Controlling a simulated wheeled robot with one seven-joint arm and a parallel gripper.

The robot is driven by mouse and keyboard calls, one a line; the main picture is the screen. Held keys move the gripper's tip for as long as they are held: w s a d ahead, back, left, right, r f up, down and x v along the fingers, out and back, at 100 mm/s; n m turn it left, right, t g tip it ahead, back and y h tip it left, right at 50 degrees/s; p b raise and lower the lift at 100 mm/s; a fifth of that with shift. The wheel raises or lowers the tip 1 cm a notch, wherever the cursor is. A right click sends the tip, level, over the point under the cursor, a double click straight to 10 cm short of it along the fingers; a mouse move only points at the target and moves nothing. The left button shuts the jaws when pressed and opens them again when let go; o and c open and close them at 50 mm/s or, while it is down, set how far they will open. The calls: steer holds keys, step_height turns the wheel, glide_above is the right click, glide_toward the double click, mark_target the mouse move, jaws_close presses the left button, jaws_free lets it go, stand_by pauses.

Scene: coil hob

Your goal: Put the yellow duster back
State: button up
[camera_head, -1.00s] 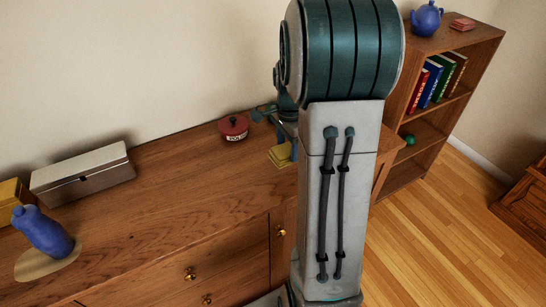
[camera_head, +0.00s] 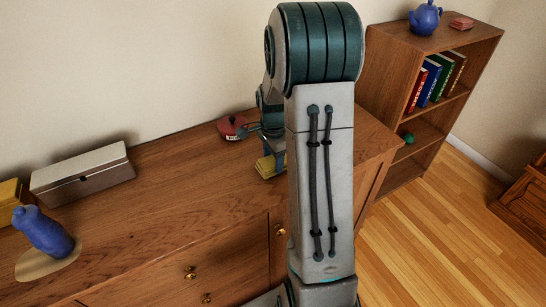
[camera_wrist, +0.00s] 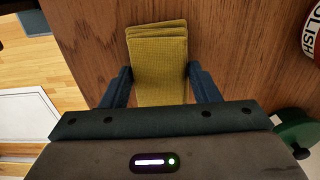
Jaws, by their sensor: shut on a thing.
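The yellow duster (camera_wrist: 158,62) is a folded, layered cloth between the two blue fingers of my gripper (camera_wrist: 160,75) in the wrist view. My gripper is shut on it. In the head view the duster (camera_head: 267,168) shows below my gripper (camera_head: 273,153), over the right part of the wooden sideboard top (camera_head: 190,180). My arm hides part of it. I cannot tell whether the duster touches the wood.
A red polish tin (camera_head: 230,125) stands behind my gripper; its edge shows in the wrist view (camera_wrist: 312,38). A bookcase (camera_head: 440,48) stands at right.

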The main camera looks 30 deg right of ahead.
mark_target(273, 160)
steer(key=o, duration=1)
steer(key=shift+c, duration=0.2)
step_height(273, 160, up, 11)
steer(key=s+a+r+n+t, duration=0.1)
steer(key=s+a+r+n, duration=0.1)
steer(key=s+a+n, duration=0.5)
steer(key=s+a+r+n+t, duration=0.1)
steer(key=s+a+n, duration=0.5)
steer(key=s+n, duration=0.4)
steer(key=shift+s+a+r+t, duration=0.35)
steer(key=shift+s+a+t, duration=0.05)
steer(key=shift+s, duration=0.45)
